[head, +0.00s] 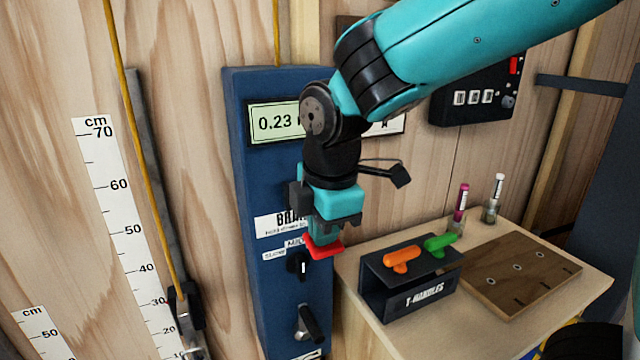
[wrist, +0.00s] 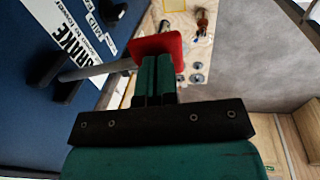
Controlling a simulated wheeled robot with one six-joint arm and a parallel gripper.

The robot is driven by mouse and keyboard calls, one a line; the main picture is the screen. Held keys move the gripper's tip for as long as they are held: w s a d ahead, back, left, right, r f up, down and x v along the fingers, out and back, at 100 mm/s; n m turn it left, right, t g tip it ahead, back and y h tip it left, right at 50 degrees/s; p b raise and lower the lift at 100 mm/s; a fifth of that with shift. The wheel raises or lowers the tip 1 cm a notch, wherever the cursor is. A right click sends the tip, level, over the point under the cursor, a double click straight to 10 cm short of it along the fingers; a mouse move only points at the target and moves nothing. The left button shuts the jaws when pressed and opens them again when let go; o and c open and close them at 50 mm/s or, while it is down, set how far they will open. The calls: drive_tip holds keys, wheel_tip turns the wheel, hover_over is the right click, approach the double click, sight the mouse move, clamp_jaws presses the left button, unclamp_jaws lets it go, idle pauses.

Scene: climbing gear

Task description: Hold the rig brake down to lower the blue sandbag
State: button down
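The brake has a red paddle (head: 325,247) on a grey lever, standing out from the blue panel (head: 250,185) below the "BRAKE" label. The paddle also shows in the wrist view (wrist: 170,42), with the lever (wrist: 95,70) running left to the panel. My gripper (head: 323,234) is right above the paddle, its fingers pointing down. In the wrist view its two green fingers (wrist: 154,62) are side by side with nothing between them, and their tips overlap the paddle. I cannot tell whether they touch or press it. I cannot make out the blue sandbag in either view.
Below the paddle are a black selector knob (head: 299,265) and a lower handle (head: 311,323). A T-handle rack (head: 380,300) stands close right on a wooden table. At left, a yellow rope (head: 150,180) runs past a centimetre scale (head: 108,190). My arm partly hides the 0.23 display (head: 275,123).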

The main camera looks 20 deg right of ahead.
drive_tip(key=shift+s+f, duration=0.15)
drive_tip(key=shift+f, duration=0.1)
drive_tip(key=shift+r+p, duration=0.3)
drive_tip(key=shift+p, duration=0.15)
drive_tip(key=r+p, duration=0.4)
drive_tip(key=shift+s+r, duration=0.4)
wheel_tip(320, 180, up, 9)
drive_tip(key=s+b, duration=0.1)
drive_tip(key=s, duration=0.1)
drive_tip(key=shift+f+b, duration=0.15)
drive_tip(key=shift+b, duration=0.2)
drive_tip(key=shift+s, duration=0.1)
drive_tip(key=s+a+f+m+g+y, duration=0.2)
drive_tip(key=s+a+f+m+y, duration=0.2)
drive_tip(key=s+f+m, duration=0.6)
drive_tip(key=shift+s+f+m, duration=0.2)
drive_tip(key=shift+s+m, duration=0.3)
drive_tip(key=shift+s, duration=0.45)
